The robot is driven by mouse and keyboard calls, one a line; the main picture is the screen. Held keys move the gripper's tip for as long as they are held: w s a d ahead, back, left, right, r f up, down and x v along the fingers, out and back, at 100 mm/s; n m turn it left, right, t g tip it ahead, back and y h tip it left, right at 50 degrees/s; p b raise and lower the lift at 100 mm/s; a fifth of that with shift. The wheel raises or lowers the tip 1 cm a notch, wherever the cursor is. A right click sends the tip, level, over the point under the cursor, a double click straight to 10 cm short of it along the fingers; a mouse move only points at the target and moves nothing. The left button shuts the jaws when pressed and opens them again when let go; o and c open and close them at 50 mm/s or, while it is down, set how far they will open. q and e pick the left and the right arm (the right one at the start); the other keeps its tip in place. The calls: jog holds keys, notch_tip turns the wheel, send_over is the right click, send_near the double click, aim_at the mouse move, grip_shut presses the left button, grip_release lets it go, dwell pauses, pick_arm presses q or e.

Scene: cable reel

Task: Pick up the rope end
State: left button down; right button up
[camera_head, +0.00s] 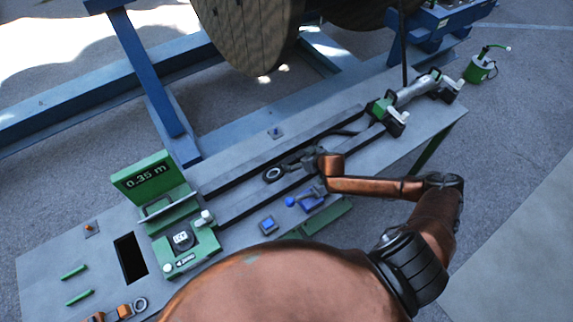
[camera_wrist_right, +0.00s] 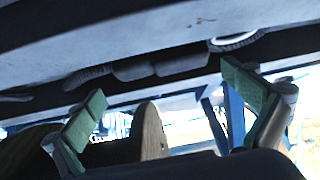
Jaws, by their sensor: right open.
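A dark rope (camera_head: 404,50) hangs from the wooden reel (camera_head: 247,35) toward the far end of the grey bench (camera_head: 228,172). I cannot clearly make out its free end, which may be at the green-and-grey clamp unit (camera_head: 412,92). My right gripper (camera_head: 300,162) is over the middle of the bench, left of and nearer than that unit. In the right wrist view its green-padded fingers (camera_wrist_right: 165,90) are apart with no rope between them. The reel's wood (camera_wrist_right: 150,135) shows low in that view. I do not see my left gripper.
A dark ring (camera_head: 272,174) lies on the bench close to the right gripper. A green counter (camera_head: 143,172) reading 0.35 m stands at left. Blue pieces (camera_head: 310,203) lie near the front edge. A green can (camera_head: 478,70) stands beyond the far end, and blue frame beams (camera_head: 75,100) run behind.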

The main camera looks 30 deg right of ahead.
aim_at(293, 159)
jog(key=shift+x, duration=1.4)
jog(key=shift+s, duration=0.1)
jog(key=shift+c, duration=0.4)
jog(key=c, duration=1.4)
jog(key=shift+r, duration=0.2)
jog(key=shift+c, duration=1)
